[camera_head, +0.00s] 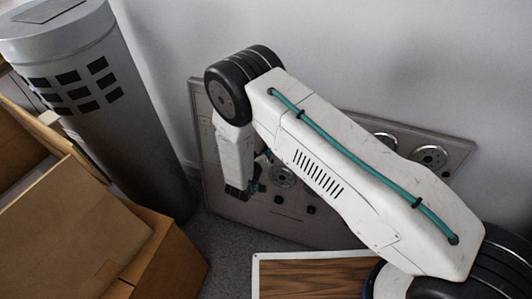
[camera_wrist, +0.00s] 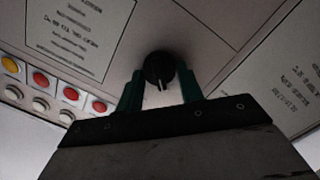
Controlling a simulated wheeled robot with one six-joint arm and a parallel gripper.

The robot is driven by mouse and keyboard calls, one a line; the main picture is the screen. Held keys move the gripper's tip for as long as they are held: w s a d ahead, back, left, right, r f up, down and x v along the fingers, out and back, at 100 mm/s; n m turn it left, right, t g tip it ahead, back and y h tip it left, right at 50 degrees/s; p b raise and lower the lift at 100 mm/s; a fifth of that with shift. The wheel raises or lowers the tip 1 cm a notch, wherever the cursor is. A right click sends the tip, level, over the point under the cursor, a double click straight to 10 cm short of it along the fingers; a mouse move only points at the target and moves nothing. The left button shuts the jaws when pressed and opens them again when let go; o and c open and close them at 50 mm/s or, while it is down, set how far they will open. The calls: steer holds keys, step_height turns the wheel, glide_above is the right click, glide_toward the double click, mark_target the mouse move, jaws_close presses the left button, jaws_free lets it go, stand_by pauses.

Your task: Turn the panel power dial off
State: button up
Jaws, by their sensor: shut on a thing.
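The panel (camera_head: 290,226) is a grey box against the wall, partly hidden behind my arm. In the wrist view the black round dial (camera_wrist: 159,67), with a pale pointer mark facing down in the picture, sits on the panel face. My gripper (camera_wrist: 163,80) has its two green fingers on either side of the dial and is shut on it. In the head view my gripper (camera_head: 241,190) is at the left part of the panel, and the dial is hidden there.
Red and yellow buttons (camera_wrist: 40,79) and several pale knobs are left of the dial in the wrist view. Round gauges (camera_head: 430,156) are at the panel's right. A grey cylinder (camera_head: 150,150) and cardboard boxes (camera_head: 75,225) stand left. A wood-topped surface (camera_head: 310,276) is in front.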

stand_by(0.5)
steer(key=o, duration=1)
steer(key=shift+v, duration=3.95)
steer(key=shift+f, duration=0.1)
